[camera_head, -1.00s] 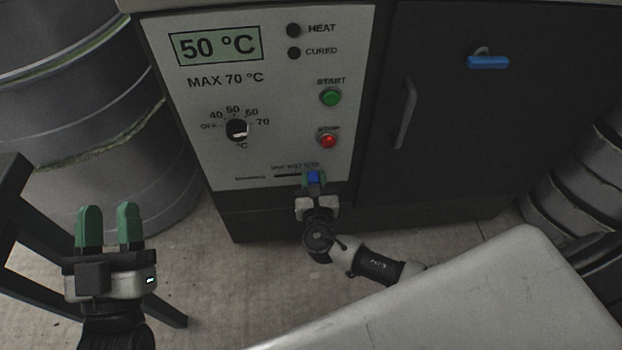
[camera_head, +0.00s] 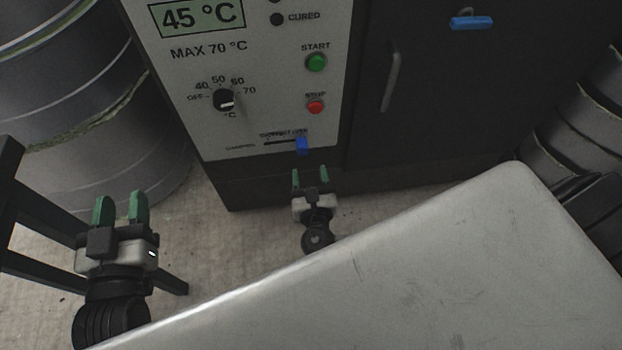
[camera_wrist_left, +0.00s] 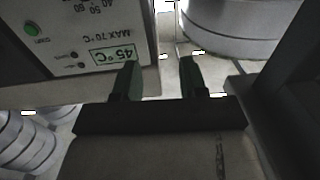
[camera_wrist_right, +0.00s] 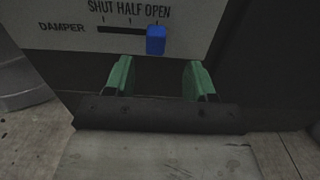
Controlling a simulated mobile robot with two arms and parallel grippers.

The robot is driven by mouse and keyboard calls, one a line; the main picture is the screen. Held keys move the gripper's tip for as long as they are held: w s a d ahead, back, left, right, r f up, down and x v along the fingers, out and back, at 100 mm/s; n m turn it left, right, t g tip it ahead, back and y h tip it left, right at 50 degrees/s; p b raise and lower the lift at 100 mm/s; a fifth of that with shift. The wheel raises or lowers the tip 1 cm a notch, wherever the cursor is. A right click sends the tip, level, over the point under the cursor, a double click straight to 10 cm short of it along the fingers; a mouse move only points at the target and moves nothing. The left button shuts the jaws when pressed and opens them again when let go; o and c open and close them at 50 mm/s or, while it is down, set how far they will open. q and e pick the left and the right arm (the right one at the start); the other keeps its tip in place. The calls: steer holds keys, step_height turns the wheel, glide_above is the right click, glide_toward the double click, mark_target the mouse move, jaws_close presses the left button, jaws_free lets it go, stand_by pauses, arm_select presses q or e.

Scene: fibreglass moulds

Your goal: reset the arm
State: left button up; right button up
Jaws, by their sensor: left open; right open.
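My right gripper (camera_head: 310,182) is open and empty, just below and in front of the blue damper slider (camera_head: 302,145). In the right wrist view the slider (camera_wrist_right: 156,40) stands at the OPEN end of its slot, above and between the green fingertips (camera_wrist_right: 160,75), apart from them. My left gripper (camera_head: 121,208) is open and empty at the lower left, in front of the drum. In the left wrist view its green fingers (camera_wrist_left: 161,80) point toward the gap between the control panel and the drum.
The oven's control panel (camera_head: 195,75) shows 45 °C, with a dial (camera_head: 224,100), green START button (camera_head: 317,62) and red STOP button (camera_head: 316,107). A pale table (camera_head: 420,270) fills the lower right. A metal drum (camera_head: 95,110) and dark frame (camera_head: 20,220) stand left.

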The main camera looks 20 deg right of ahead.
arm_select(q)
steer(key=shift+s+a+f+g, duration=0.1)
steer(key=shift+a+f+g, duration=0.05)
steer(key=shift+f+g, duration=0.55)
arm_select(e)
steer(key=shift+v, duration=1.15)
